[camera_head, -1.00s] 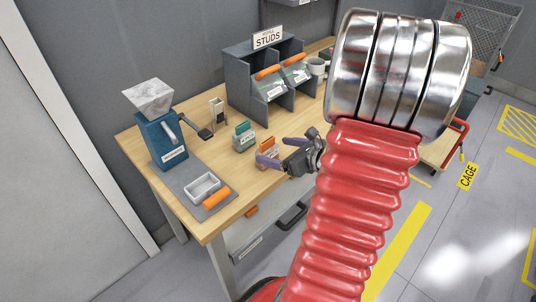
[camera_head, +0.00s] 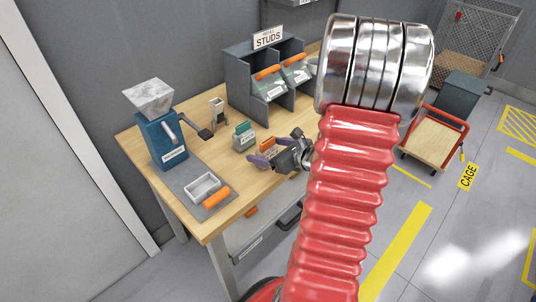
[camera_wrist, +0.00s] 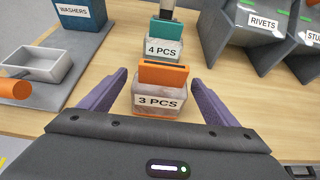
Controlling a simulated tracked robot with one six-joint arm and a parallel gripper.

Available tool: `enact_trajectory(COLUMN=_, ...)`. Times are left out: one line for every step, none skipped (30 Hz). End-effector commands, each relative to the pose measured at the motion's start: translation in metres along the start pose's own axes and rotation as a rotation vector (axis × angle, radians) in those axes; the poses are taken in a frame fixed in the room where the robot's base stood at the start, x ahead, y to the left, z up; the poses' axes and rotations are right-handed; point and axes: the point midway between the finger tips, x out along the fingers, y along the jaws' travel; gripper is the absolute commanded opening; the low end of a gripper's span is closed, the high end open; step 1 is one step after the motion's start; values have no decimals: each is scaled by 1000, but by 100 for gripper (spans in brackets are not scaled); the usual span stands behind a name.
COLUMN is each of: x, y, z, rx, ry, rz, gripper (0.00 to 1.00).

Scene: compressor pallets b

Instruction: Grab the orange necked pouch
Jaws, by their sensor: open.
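The orange necked pouch (camera_wrist: 162,88) is a clear pouch with an orange top and a "3 PCS" label. It stands upright on the wooden bench (camera_wrist: 105,32), and it also shows partly in the head view (camera_head: 267,145). My gripper (camera_wrist: 160,77) is open, with one purple finger on each side of the pouch. I see bench between each finger and the pouch, so the fingers look apart from it. In the head view my gripper (camera_head: 262,160) is beside the pouch, low over the bench.
A teal-topped pouch labelled "4 PCS" (camera_wrist: 163,42) stands just behind the orange one. The blue washers dispenser (camera_wrist: 80,12) and a grey tray (camera_wrist: 38,68) are at the left.

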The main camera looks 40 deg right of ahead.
Motion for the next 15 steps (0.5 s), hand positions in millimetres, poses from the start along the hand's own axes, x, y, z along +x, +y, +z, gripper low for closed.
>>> enact_trajectory(x=0, y=0, z=0, rx=0, ry=0, rz=0, gripper=83)
enact_trajectory(x=0, y=0, z=0, rx=0, ry=0, rz=0, gripper=83)
enact_trajectory(x=0, y=0, z=0, rx=0, ry=0, rz=0, gripper=83)
enact_trajectory(x=0, y=0, z=0, rx=0, ry=0, rz=0, gripper=81)
enact_trajectory(x=0, y=0, z=0, rx=0, ry=0, rz=0, gripper=79)
enact_trajectory(x=0, y=0, z=0, rx=0, ry=0, rz=0, gripper=76)
enact_trajectory(x=0, y=0, z=0, rx=0, ry=0, rz=0, gripper=74)
enact_trajectory(x=0, y=0, z=0, rx=0, ry=0, rz=0, gripper=72)
enact_trajectory(x=0, y=0, z=0, rx=0, ry=0, rz=0, gripper=69)
enact_trajectory(x=0, y=0, z=0, rx=0, ry=0, rz=0, gripper=67)
enact_trajectory(x=0, y=0, z=0, rx=0, ry=0, rz=0, gripper=65)
enact_trajectory(x=0, y=0, z=0, rx=0, ry=0, rz=0, gripper=62)
enact_trajectory(x=0, y=0, z=0, rx=0, ry=0, rz=0, gripper=60)
enact_trajectory(x=0, y=0, z=0, rx=0, ry=0, rz=0, gripper=58)
enact_trajectory(x=0, y=0, z=0, rx=0, ry=0, rz=0, gripper=55)
